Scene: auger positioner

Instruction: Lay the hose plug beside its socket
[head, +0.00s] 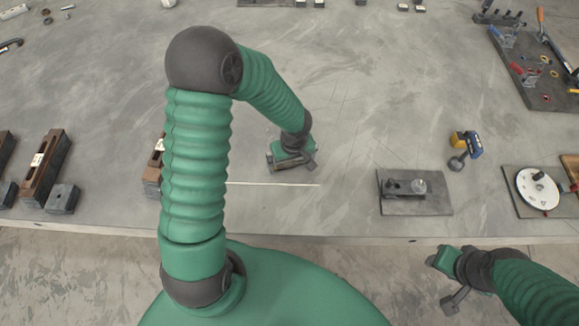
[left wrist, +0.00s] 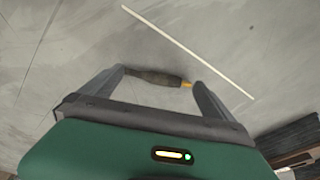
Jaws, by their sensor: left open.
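My left gripper (head: 291,165) is low over the middle of the table, left of centre in the head view. In the left wrist view its two fingers (left wrist: 158,82) stand apart. A small dark, roundish piece with an orange tip (left wrist: 155,77), which may be the hose plug, lies between them; I cannot tell whether the fingers touch it. The head view does not show this piece clearly. I cannot surely identify the socket. My right gripper (head: 448,280) is at the lower right, off the table's front edge; its jaw state is unclear.
A thin white strip (head: 270,184) lies near my left gripper. A dark plate (head: 428,206) with a block and knob stands right of centre. A yellow-and-blue piece (head: 465,145) lies behind it. Dark-brown blocks (head: 43,165) stand at the left. The table's middle back is clear.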

